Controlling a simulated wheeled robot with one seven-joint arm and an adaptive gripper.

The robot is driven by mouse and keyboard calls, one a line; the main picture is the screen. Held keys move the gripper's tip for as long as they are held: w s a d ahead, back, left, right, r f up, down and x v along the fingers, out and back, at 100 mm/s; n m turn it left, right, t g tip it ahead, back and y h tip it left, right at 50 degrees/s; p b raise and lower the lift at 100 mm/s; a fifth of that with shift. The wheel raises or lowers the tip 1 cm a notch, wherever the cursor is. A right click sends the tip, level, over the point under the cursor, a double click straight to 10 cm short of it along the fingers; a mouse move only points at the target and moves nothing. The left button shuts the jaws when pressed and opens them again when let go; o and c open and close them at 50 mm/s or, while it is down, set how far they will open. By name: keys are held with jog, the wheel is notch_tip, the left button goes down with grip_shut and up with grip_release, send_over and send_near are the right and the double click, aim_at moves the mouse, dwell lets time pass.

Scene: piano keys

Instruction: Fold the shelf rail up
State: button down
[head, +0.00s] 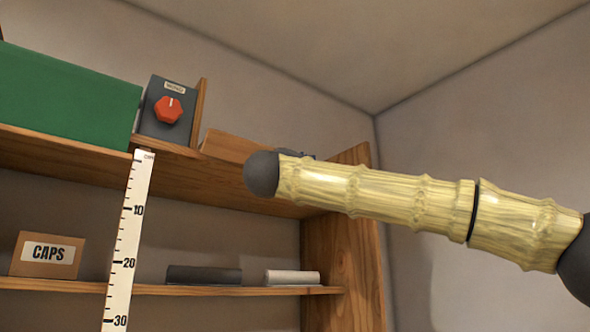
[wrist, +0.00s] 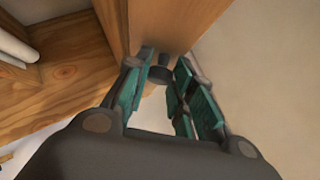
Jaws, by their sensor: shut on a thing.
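In the wrist view, a long wooden piece (wrist: 158,22), which looks like the shelf rail, runs down from the top edge to my gripper (wrist: 160,85). A small dark knob (wrist: 160,74) shows at its near end, between the teal finger pads. My gripper is shut on this end, though the exact contact is partly hidden. In the head view, a tilted wooden piece (head: 235,146) shows at the right of the upper shelf (head: 185,165). I cannot tell for sure that it is the same rail. My arm covers the area to its right, and my gripper is mostly hidden there.
A green box (head: 65,95) and a dark box with a red knob (head: 168,109) stand on the upper shelf. A white ruler (head: 126,240) hangs in front. A CAPS box (head: 47,255) and two rolls (head: 204,275) lie on the lower shelf. Bare wall (head: 490,140) is at right.

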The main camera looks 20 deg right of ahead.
jog(key=r+n+g+y+p, duration=0.1)
jog(key=n+p, duration=0.1)
jog(key=p, duration=0.1)
jog(key=w+r+n+g+y+p, duration=0.1)
jog(key=n+y+p, duration=0.1)
jog(key=p, duration=0.2)
jog(key=r+n+g+y+p, duration=0.1)
jog(key=r+n+p, duration=0.1)
jog(key=p, duration=0.1)
jog(key=shift+w+a+n+y, duration=0.2)
jog(key=shift+a+n+y, duration=0.1)
jog(key=shift+n, duration=0.1)
jog(key=shift+w+p, duration=0.1)
jog(key=shift+p, duration=0.4)
jog(key=c, duration=1.2)
grip_release()
jog(key=shift+d+f, duration=0.1)
